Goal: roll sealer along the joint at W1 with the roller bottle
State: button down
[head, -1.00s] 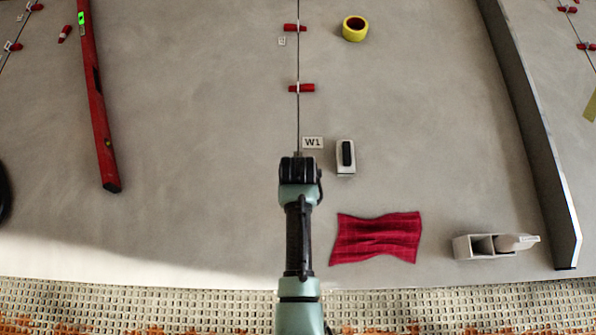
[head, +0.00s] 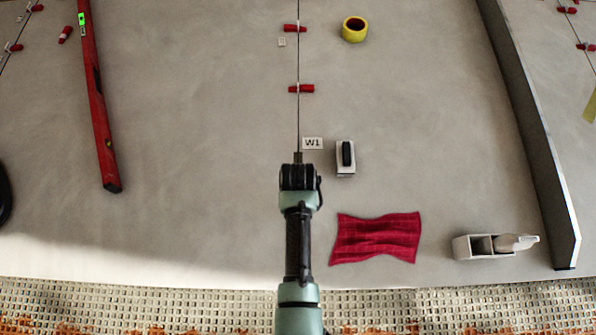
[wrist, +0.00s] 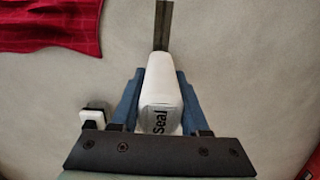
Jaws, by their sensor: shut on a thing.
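My gripper (head: 300,178) is over the joint (head: 298,122), just below the W1 label (head: 312,143) in the head view. In the wrist view its blue fingers are shut on the white roller bottle (wrist: 160,75), which is marked "Seal". My arm hides the bottle in the head view. A dark band (wrist: 163,25) runs along the joint from the bottle's far end in the wrist view. A short piece of it (head: 298,157) shows above my gripper in the head view. Whether the roller touches the floor cannot be told.
A white block with a black grip (head: 346,158) and a red cloth (head: 375,238) lie to the right. Red clips (head: 301,88) sit on the joint farther up. A red level (head: 98,110) lies left, yellow tape (head: 355,29) upper right, a white holder (head: 492,246) lower right.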

jog(key=shift+s+f+p, duration=0.1)
jog(key=shift+s+p, duration=0.3)
jog(key=shift+s, duration=0.35)
jog(key=shift+s, duration=0.1)
jog(key=shift+s+p, duration=1)
jog(key=shift+s, duration=0.1)
jog(key=shift+s, duration=0.15)
jog(key=shift+s+p, duration=0.65)
jog(key=shift+p, duration=0.1)
jog(key=shift+s, duration=0.1)
jog(key=shift+s+p, duration=0.65)
jog(key=shift+s, duration=0.35)
